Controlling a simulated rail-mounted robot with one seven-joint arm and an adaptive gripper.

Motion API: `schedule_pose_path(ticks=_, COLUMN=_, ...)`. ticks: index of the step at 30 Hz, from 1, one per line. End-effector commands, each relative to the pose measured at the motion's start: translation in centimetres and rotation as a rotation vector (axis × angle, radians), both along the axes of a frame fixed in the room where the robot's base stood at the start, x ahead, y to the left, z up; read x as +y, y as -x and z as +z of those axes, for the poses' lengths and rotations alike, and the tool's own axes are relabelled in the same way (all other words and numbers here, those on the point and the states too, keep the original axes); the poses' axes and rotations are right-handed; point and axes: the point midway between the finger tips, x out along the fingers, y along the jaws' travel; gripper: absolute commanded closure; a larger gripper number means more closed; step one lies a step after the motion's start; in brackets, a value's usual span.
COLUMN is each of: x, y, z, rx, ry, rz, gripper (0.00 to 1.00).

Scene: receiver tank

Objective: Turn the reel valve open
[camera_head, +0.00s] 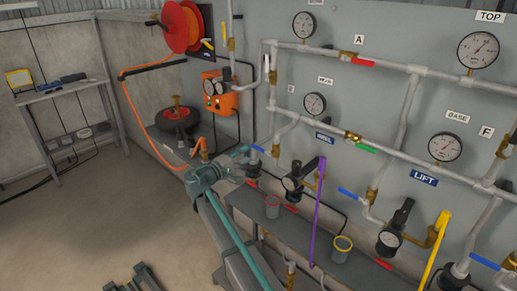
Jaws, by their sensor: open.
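An orange hose reel (181,27) hangs on the left end of the grey panel. My gripper (132,281) shows only as two grey-green fingers at the bottom edge, apart and empty. It is low over the floor, well below and left of the panel valves, touching nothing visible.
A teal vise-like device (205,176) stands on the bench in front of the panel. Pipes carry red, green and blue lever handles and several gauges (479,50). An orange hose (142,121) hangs at left. A metal table (62,92) stands far left; the floor between is clear.

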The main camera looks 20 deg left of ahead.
Motion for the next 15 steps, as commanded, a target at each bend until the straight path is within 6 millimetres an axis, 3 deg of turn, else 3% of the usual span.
schedule_pose_path(ticks=6, x=-1.5, y=-3.7, z=0.2, rx=0.0, ry=0.001, rz=-0.003, gripper=0.57)
schedule_pose_path(ticks=15, x=-2.6, y=-6.4, z=0.1, rx=0.0, ry=-0.001, rz=0.0, gripper=0.57)
